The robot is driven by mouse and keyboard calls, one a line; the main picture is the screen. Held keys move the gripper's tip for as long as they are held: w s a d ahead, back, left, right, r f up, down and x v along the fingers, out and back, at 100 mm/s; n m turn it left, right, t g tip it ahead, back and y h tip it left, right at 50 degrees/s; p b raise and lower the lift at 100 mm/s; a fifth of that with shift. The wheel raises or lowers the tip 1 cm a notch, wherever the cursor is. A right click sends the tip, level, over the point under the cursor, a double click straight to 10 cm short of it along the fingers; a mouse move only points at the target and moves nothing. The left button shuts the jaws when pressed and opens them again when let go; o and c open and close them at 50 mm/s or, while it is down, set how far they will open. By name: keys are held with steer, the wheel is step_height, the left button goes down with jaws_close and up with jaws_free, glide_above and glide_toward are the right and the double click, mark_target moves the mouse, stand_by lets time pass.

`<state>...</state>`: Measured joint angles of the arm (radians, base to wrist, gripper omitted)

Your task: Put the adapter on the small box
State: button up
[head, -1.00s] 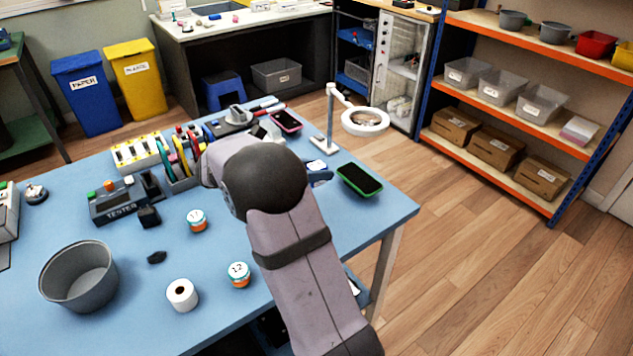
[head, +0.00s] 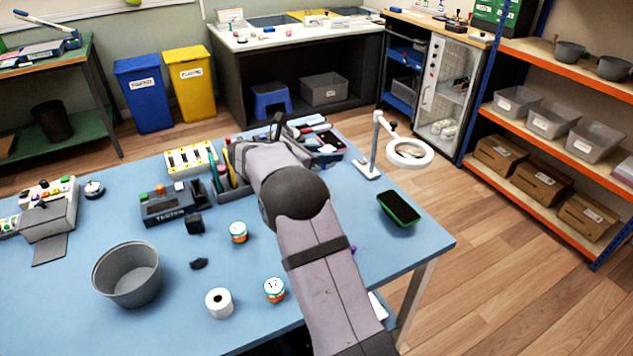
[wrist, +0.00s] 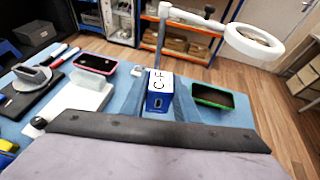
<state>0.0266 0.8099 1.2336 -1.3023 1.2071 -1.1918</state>
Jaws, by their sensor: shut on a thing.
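The adapter (wrist: 159,94) is a small blue block with a white face lettered C-F and a dark port in front. In the wrist view it is held upright ahead of the dark edge of my gripper (wrist: 158,110). My gripper is shut on it, though the fingers are hard to make out. A low white block (wrist: 78,97), perhaps the small box, lies to the left in the wrist view, apart from the adapter. In the head view my arm hides the adapter and the gripper's tips.
A pink-edged phone (wrist: 95,64) lies beyond the white block. A green-edged phone (head: 399,208) lies to the right. A ring lamp (head: 409,152) stands near the table's right edge. A tester (head: 172,204) and a grey pot (head: 127,274) stand left.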

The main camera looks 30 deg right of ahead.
steer(key=w+t, duration=0.1)
steer(key=w+n, duration=0.1)
steer(key=w+a+r+n+t, duration=0.1)
steer(key=w, duration=0.1)
steer(key=shift+r+t+y, duration=0.1)
steer(key=shift+t+y, duration=0.2)
steer(key=shift+y, duration=0.1)
steer(key=shift+f+p, duration=0.45)
steer(key=shift+f, duration=4.5)
steer(key=shift+f, duration=0.15)
steer(key=o, duration=1)
steer(key=shift+a+r, duration=0.15)
steer(key=shift+r, duration=0.05)
steer(key=b+v, duration=0.2)
steer(key=v, duration=1)
